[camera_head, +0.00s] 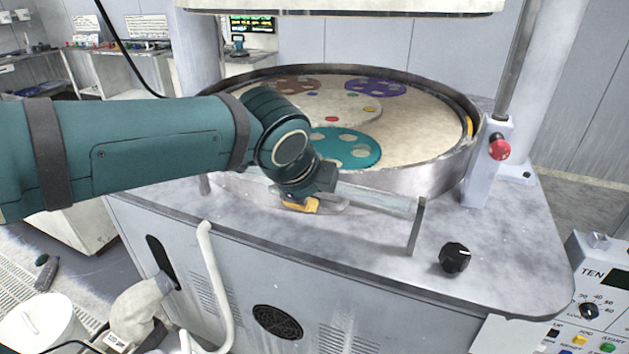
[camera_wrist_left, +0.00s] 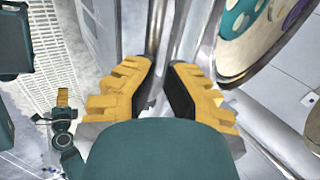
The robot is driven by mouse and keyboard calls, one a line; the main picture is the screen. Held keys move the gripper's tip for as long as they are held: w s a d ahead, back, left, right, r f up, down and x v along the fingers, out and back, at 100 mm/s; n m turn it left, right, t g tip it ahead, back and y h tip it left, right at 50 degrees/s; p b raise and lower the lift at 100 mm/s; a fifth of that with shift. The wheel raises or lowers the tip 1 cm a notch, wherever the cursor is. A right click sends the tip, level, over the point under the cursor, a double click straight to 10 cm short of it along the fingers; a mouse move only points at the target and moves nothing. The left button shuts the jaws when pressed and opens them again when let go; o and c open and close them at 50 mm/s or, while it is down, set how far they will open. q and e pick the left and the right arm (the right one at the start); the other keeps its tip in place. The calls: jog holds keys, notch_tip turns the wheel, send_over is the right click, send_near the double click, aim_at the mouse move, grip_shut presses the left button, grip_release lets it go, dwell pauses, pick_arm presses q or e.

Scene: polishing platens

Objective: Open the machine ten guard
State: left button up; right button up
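The wrist hides part of the bar. A pale cover (camera_head: 340,6) is high above the basin, cut off by the frame. My right gripper is not in view.
The basin rim (camera_head: 425,182) is close behind the handle; coloured platens, one teal (camera_head: 345,148), lie inside. A black knob (camera_head: 454,257) and red emergency button (camera_head: 499,147) are to the right. A pale hose (camera_head: 212,280) and white bucket (camera_head: 42,322) are at lower left.

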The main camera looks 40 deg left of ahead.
pick_arm(q)
jog(key=o, duration=0.5)
jog(key=shift+w, duration=0.3)
jog(key=shift+r, duration=0.1)
jog(key=shift+s+r, duration=0.1)
jog(key=shift+s, duration=0.05)
jog(key=v, duration=1.2)
